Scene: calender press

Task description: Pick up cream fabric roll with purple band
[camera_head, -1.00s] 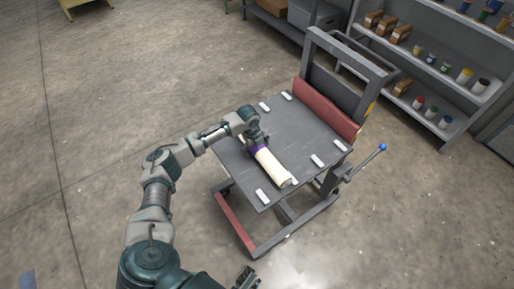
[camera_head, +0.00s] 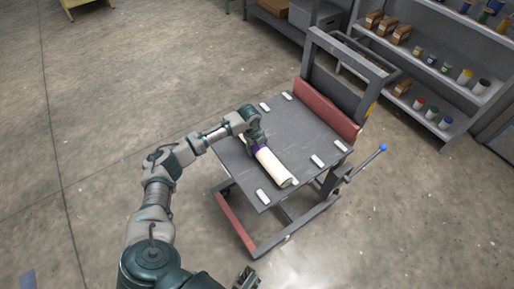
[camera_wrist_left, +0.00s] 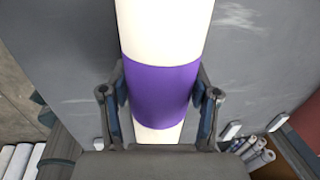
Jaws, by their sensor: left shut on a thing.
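The cream fabric roll (camera_head: 273,168) with a purple band (camera_head: 260,149) lies on the grey tabletop of the press (camera_head: 228,157). My left gripper (camera_head: 256,141) reaches in from the left and is at the band, hiding the roll's far end in the head view. In the left wrist view the purple band (camera_wrist_left: 161,95) runs between the two fingers of the left gripper (camera_wrist_left: 160,98), one on each side, shut on it. I cannot tell whether the roll is clear of the tabletop. Part of my right gripper (camera_head: 246,278) shows at the bottom edge; its finger state is unclear.
White blocks (camera_head: 316,160) stand near the tabletop's edges. A red bar (camera_head: 326,108) and upright frame (camera_head: 345,75) stand at its back. A lever with a blue knob (camera_head: 382,147) sticks out right. Shelves (camera_head: 445,85) hold cans and boxes. Floor at left is clear.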

